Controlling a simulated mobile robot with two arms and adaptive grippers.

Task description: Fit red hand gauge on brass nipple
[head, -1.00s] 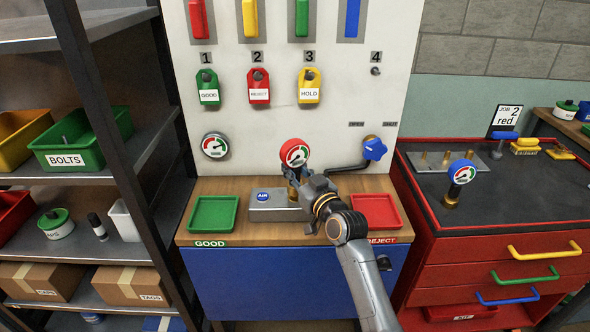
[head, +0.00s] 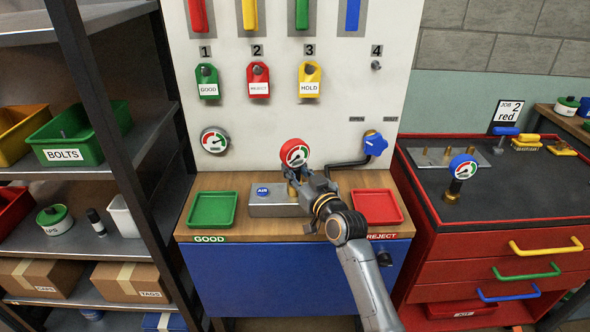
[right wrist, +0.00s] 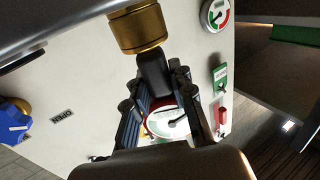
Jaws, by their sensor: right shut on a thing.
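My right gripper (head: 300,184) is shut on the red hand gauge (head: 294,153), gripping below its dial. The gauge is upright, with a red rim and white face. In the right wrist view its dial (right wrist: 172,124) shows between the fingers, and its black stem leads to a brass collar (right wrist: 140,28). In the head view the gauge's lower end is over the right part of the grey AIR block (head: 268,210). The brass nipple cannot be made out there. Whether the collar touches anything is unclear. My left gripper is not in view.
A green GOOD tray (head: 212,209) lies left of the block, a red REJECT tray (head: 378,207) right of it. A blue-handled valve (head: 375,144) and a wall gauge (head: 214,140) are on the panel behind. A blue gauge (head: 460,172) stands on the red cabinet.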

